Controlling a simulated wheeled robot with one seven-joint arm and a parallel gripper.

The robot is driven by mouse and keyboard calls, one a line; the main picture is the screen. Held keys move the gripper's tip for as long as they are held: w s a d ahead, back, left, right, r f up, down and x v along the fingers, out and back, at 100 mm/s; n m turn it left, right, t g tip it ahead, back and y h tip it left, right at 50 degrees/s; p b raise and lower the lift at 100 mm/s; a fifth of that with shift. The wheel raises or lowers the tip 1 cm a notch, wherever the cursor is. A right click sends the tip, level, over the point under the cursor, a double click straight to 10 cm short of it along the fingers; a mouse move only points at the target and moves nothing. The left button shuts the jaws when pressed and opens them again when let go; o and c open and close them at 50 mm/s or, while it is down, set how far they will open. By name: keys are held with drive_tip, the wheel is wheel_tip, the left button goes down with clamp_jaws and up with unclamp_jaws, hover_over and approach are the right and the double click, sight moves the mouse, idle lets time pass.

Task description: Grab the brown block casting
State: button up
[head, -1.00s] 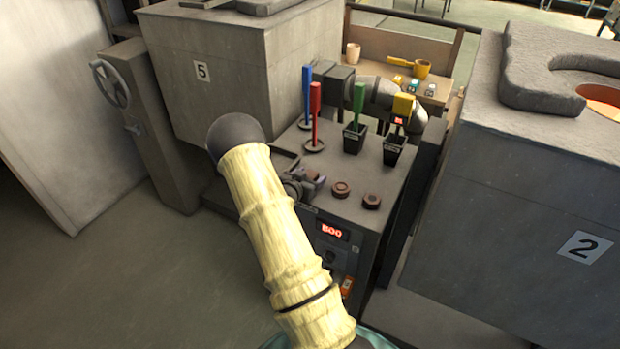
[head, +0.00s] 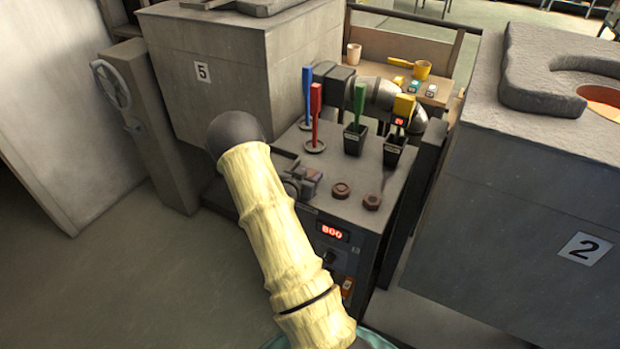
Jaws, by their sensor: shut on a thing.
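The brown block casting (head: 314,175) is small in the head view, on or just above the grey bench top, beside my yellow-sleeved arm. My gripper (head: 304,182) is at the block, its jaws shut on it. My arm hides part of the gripper, and I cannot tell whether the block is clear of the bench. A round brown casting (head: 341,189) and a hexagonal brown casting (head: 372,202) lie to the right, apart from the gripper.
Blue (head: 307,90), red (head: 316,112), green (head: 359,108) and yellow-topped (head: 402,112) tools stand at the bench's back.

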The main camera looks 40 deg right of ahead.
sight(310, 173)
wheel_tip(310, 173, up, 9)
drive_tip(key=shift+r, duration=0.1)
